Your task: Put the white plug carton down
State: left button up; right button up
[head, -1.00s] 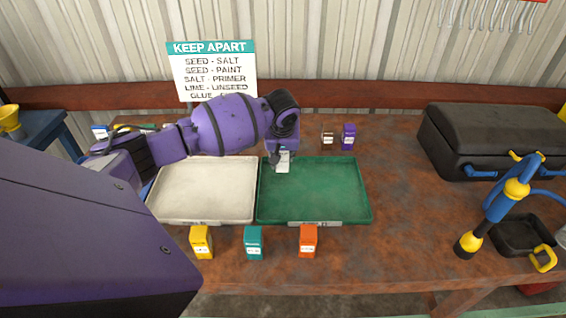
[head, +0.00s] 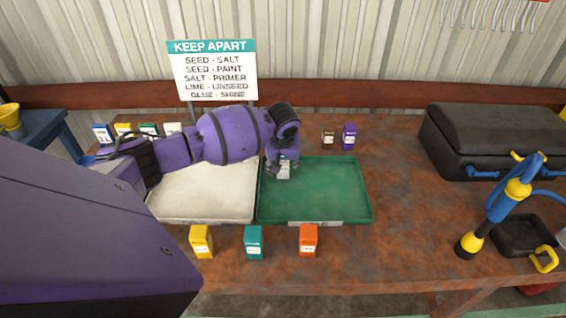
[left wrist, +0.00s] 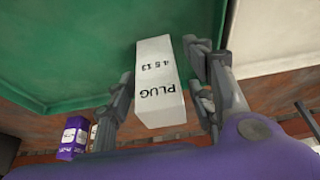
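The white plug carton (head: 283,172) is in my left gripper (head: 282,165), low over the upper left part of the green tray (head: 330,195). Whether the carton's base touches the tray floor I cannot tell. My right gripper is out of view.
A cream tray (head: 205,200) adjoins on the left. Yellow (head: 201,242), teal (head: 254,242) and orange (head: 308,241) cartons stand in front. Brown (head: 328,140) and purple (head: 349,137) cartons stand behind. A black case (head: 490,140) is at right. The green tray's right side is empty.

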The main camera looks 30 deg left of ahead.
pick_arm(q)
jog(key=v, duration=1.2)
jog(key=shift+r, duration=0.25)
jog(key=shift+f, duration=0.1)
